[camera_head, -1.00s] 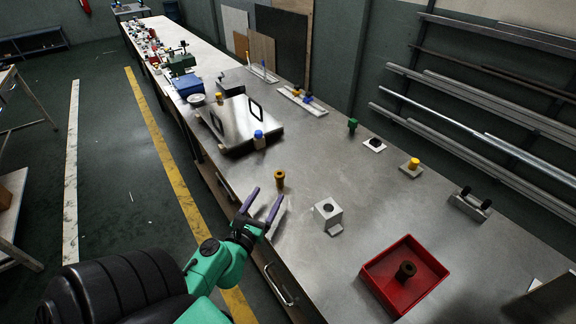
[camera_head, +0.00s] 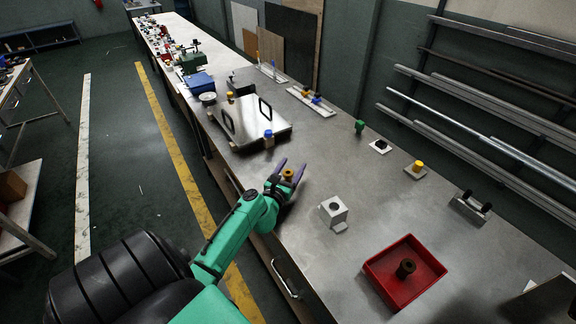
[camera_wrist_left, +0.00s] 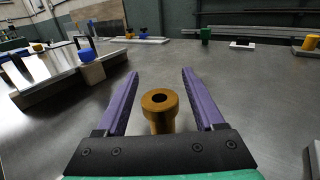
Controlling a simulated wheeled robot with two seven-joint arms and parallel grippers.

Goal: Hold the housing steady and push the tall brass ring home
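The tall brass ring (camera_head: 289,174) stands upright on the steel bench. In the left wrist view the brass ring (camera_wrist_left: 159,108), with a hole in its top, is between the two purple fingers, with gaps at both sides. My left gripper (camera_head: 292,170) is open around it; its fingers (camera_wrist_left: 156,88) also show in the wrist view. The housing (camera_head: 333,210), a light grey block with a dark bore in its top and a small foot, stands on the bench to the right of the left gripper. My right gripper is not in view.
A red tray (camera_head: 375,271) holding a dark brown ring (camera_head: 405,268) lies to the right of the housing. A steel panel with handles (camera_head: 250,117) and a blue-topped piece (camera_head: 268,139) lie beyond the gripper. Small fixtures line the bench's far edge.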

